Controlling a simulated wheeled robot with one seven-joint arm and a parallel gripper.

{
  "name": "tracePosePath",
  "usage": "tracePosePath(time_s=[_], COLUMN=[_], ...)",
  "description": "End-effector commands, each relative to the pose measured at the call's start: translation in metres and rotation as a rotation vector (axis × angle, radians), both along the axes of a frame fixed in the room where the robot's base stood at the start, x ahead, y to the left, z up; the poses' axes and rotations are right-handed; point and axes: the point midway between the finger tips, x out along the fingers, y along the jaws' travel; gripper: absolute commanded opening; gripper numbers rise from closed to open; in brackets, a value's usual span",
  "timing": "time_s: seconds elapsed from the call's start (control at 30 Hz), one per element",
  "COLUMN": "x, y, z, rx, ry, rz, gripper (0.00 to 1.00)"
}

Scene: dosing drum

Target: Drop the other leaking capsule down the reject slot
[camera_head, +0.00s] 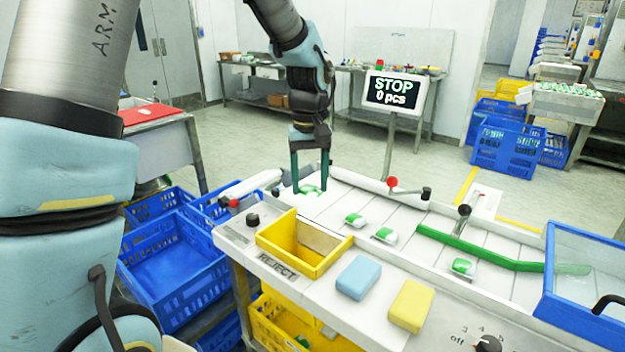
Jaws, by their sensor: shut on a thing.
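My gripper (311,187) points down over the far left part of the white conveyor. Its teal fingers are shut on a green and white capsule (310,190), low at the conveyor surface; I cannot tell whether the capsule touches it. The reject slot (328,262) is a yellow open-topped box labelled REJECT, nearer than my gripper. Two more green and white capsules, one (355,219) and another (385,236), lie on the conveyor to the right of my gripper. I cannot make out leaks on any capsule.
A blue block (358,278) and a yellow block (410,305) lie on the near ledge, right of the slot. A green guide rail (470,248) crosses the conveyor. Red and black knobbed levers (392,183) stand along it. A screen (394,92) reads STOP, 0 pcs. Blue crates (165,270) stand left.

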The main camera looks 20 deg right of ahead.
Motion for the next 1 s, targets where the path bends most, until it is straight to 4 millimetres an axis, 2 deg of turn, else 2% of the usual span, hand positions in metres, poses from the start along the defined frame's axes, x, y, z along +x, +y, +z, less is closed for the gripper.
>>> tracePosePath(time_s=[0.03, 0.3, 0.43, 0.7, 0.73, 1.0], x=[0.000, 0.000, 0.000, 0.000, 0.000, 0.000], y=[0.000, 0.000, 0.000, 0.000, 0.000, 0.000], z=[-0.010, -0.041, -0.047, -0.047, -0.047, -0.047], rx=[0.001, 0.000, 0.000, 0.000, 0.000, 0.000], ry=[0.001, -0.001, -0.001, -0.001, -0.001, 0.000], rz=[0.000, 0.000, 0.000, 0.001, 0.001, 0.001], gripper=[0.11, 0.11, 0.11, 0.11, 0.64, 0.94])
